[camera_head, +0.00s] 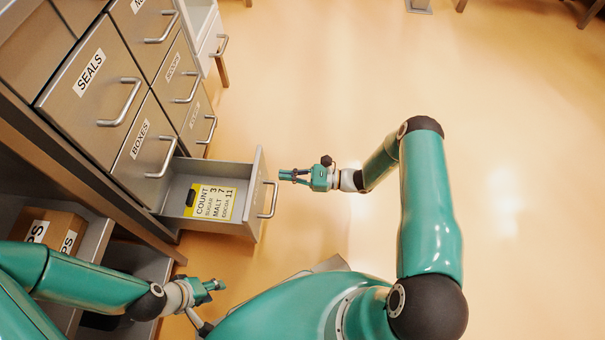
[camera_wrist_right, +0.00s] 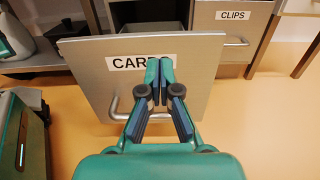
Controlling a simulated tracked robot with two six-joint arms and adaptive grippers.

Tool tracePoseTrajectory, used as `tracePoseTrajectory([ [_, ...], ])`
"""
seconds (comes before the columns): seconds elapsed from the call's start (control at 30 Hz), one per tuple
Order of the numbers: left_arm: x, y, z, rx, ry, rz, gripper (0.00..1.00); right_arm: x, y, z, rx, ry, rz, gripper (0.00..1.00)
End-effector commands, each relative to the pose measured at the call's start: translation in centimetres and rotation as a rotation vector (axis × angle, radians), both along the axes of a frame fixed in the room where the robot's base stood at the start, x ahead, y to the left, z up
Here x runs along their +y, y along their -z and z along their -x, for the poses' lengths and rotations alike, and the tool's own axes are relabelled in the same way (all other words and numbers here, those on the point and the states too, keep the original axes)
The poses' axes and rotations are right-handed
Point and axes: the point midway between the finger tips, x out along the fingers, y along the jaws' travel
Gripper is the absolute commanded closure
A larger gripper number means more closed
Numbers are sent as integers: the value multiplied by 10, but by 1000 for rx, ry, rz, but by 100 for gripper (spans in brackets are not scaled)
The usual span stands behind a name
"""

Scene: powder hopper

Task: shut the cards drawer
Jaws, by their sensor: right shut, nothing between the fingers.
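The cards drawer (camera_head: 256,195) stands pulled out from the cabinet in the head view. A yellow count card (camera_head: 213,201) and a small black item (camera_head: 191,196) lie inside it. In the right wrist view the drawer's front (camera_wrist_right: 95,85) shows a label, partly hidden by my fingers, reading "CAR". Its bar handle (camera_head: 269,199) is on the front. My right gripper (camera_head: 283,174) is shut and empty, pointing at the drawer front from outside, near the handle's far end. I cannot tell whether it touches. My left gripper (camera_head: 218,287) is low at the left, apart from the drawer; its opening is unclear.
Drawers labelled SEALS (camera_head: 90,75) and BOXES (camera_head: 140,140) are shut in the cabinet. A white drawer unit (camera_head: 205,35) stands beyond. A brown box (camera_head: 48,228) sits on the lower shelf at the left. The floor (camera_head: 480,120) to the right is clear.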

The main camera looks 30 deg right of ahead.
Motion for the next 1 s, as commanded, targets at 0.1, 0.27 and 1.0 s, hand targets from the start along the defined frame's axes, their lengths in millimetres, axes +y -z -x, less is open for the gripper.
tracePoseTrajectory([
  [0.1,0,-2,0,0,0,0,60,21,-1,-13,-1,-2,0,100],
  [0.27,0,-2,0,0,0,0,60,40,0,-26,-1,-1,1,100],
  [1.0,0,-2,0,0,0,0,60,50,0,-36,-1,10,1,100],
])
